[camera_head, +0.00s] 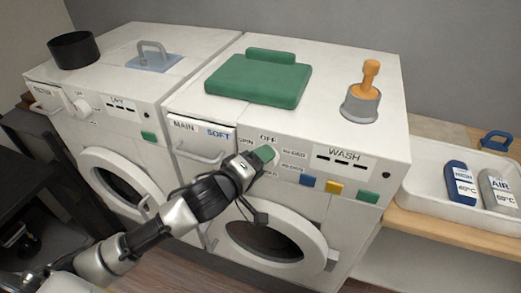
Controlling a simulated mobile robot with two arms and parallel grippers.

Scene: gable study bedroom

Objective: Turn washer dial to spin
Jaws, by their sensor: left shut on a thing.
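The washer (330,133) is the right of two white front-loading machines, with WASH printed on its panel. Its dial (265,153) is a greenish round knob with labels around it; OFF is above and what looks like SPIN is at upper left. Other labels to its right are too small to read surely. My left gripper (256,160) comes in from the lower left and is shut on the dial. The gripper hides part of the dial, and I cannot tell where its pointer is. My right gripper is not in view.
Blue, yellow and green buttons (334,187) sit right of the dial. A drawer handle (199,155) sticks out to its left, the round door (270,240) below. A white tray (440,207) stands right.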

